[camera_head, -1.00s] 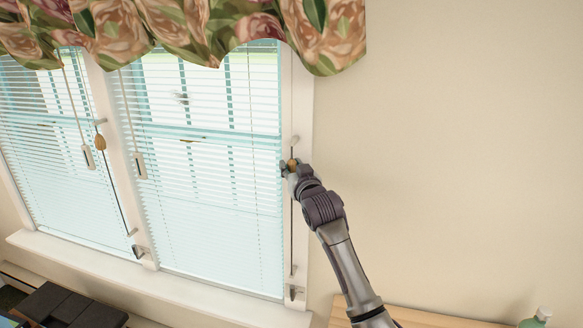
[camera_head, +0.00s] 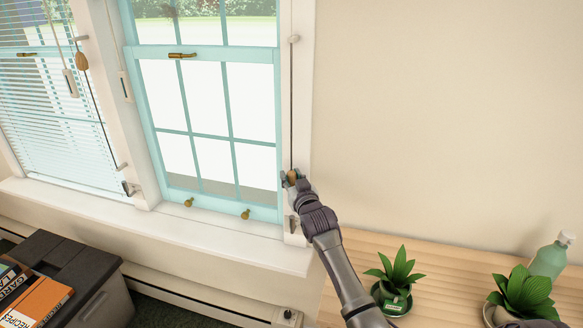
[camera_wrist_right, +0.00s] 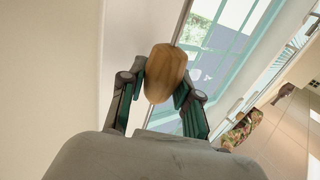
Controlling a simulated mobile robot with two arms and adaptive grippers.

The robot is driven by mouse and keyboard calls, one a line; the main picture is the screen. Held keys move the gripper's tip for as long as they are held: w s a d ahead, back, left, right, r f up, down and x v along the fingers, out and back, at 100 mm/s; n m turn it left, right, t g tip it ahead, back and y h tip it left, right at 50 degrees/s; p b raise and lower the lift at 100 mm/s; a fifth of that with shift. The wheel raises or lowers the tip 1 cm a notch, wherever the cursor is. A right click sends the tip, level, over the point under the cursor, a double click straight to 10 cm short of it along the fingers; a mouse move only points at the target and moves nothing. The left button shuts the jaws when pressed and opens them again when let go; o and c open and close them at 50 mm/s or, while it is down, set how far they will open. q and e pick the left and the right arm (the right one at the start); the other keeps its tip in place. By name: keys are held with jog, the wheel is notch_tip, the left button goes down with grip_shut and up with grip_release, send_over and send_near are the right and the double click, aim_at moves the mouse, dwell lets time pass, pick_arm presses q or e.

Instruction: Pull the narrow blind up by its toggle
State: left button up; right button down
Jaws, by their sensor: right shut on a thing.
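The right-hand window (camera_head: 205,120) shows bare panes in the head view, with no blind slats across them. A cord or rod (camera_head: 292,100) runs down the frame to the right of this window. My right gripper (camera_head: 291,178) is shut on the wooden toggle (camera_wrist_right: 164,74) near the lower end of that cord. In the wrist view the toggle is tan and oval, between the two fingers. The left window's blind (camera_head: 60,130) is down, and its own wooden toggle (camera_head: 82,62) hangs high on its cord. My left gripper is not in view.
A wooden surface (camera_head: 440,270) below right holds two potted plants (camera_head: 398,275) (camera_head: 522,297) and a green bottle (camera_head: 549,259). A white sill (camera_head: 200,230) runs under the windows. A dark box unit (camera_head: 75,270) with books (camera_head: 40,305) stands lower left. The wall at right is clear.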

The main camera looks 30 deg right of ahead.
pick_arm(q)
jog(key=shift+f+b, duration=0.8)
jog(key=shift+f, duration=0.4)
pick_arm(e)
jog(key=shift+f, duration=2.2)
jog(key=c, duration=0.8)
grip_release()
jog(key=shift+o, duration=0.2)
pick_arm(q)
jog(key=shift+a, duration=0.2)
pick_arm(e)
jog(key=shift+s+r, duration=0.1)
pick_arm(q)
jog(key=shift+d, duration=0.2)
pick_arm(e)
jog(key=v, duration=1.1)
jog(key=shift+s, duration=0.35)
jog(key=shift+a, duration=0.15)
